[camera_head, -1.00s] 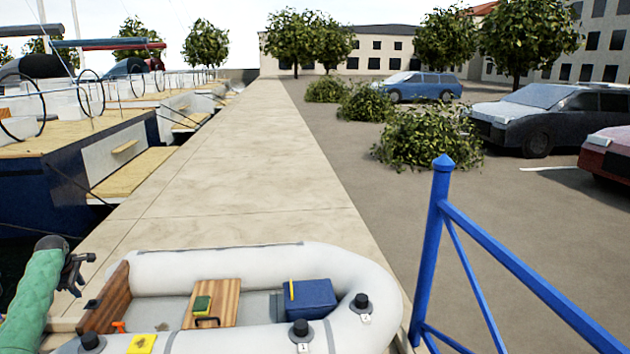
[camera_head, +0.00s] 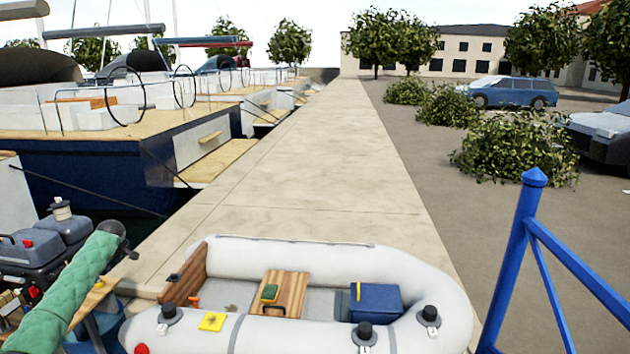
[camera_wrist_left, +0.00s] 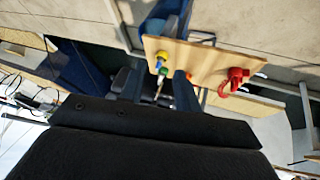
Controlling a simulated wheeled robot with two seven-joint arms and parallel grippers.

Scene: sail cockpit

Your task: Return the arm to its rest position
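My left arm, in a quilted green sleeve, comes in at the lower left of the head view. Its dark gripper (camera_head: 122,243) is at the sleeve's far end, left of the grey dinghy (camera_head: 420,275); the fingers are small and partly hidden there. In the left wrist view the dark fingers (camera_wrist_left: 157,88) stand apart with nothing seen held between them. Beyond them is a wooden board (camera_wrist_left: 205,60) with a red object (camera_wrist_left: 234,80) and small yellow and green objects. My right gripper is in neither view.
A dark outboard motor (camera_head: 45,250) stands beside my left sleeve. The dinghy holds a wooden seat (camera_head: 291,295) with a green and yellow block, and a blue box (camera_head: 378,303). A blue railing (camera_head: 515,255) stands at right. The pale quay (camera_head: 310,165) beyond is clear.

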